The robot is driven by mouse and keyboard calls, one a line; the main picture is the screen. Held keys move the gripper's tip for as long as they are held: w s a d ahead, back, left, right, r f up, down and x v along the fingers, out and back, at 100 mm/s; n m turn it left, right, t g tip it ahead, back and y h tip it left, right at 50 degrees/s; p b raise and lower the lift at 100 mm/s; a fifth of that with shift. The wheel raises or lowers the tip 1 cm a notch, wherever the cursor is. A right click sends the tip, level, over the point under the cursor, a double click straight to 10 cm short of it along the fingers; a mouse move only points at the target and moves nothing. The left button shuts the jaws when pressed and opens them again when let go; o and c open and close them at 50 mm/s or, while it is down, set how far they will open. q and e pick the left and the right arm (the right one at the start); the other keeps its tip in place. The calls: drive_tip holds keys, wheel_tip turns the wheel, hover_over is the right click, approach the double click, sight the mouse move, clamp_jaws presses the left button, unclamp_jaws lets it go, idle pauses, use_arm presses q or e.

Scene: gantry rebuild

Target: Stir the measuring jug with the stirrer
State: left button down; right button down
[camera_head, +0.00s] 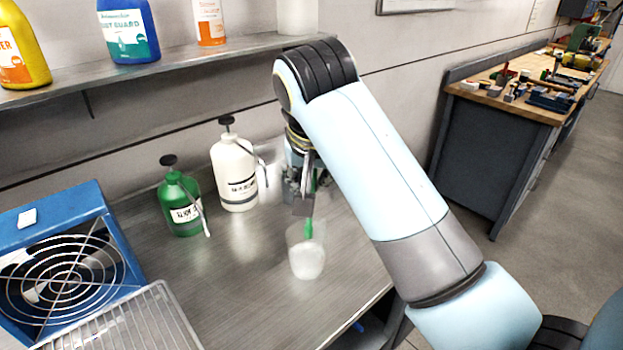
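The measuring jug (307,262) is a translucent cup with whitish contents, standing upright on the grey metal bench. The green stirrer (308,229) points down into the jug's mouth; its lower end is hidden or blurred by the jug wall. My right gripper (305,203) is above the jug, pointing down. It appears shut on the upper part of the stirrer, and a bit of green shows higher up between its parts. My own arm hides some of the grip. My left gripper is not in view.
A white pump bottle (234,172) and a green pump bottle (181,204) stand left of the jug. A blue fan unit (62,262) and a wire rack (125,325) are at the left. A shelf (180,62) with bottles hangs above. The bench between rack and jug is clear.

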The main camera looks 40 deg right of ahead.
idle(0.3)
drive_tip(key=shift+r, duration=2.55)
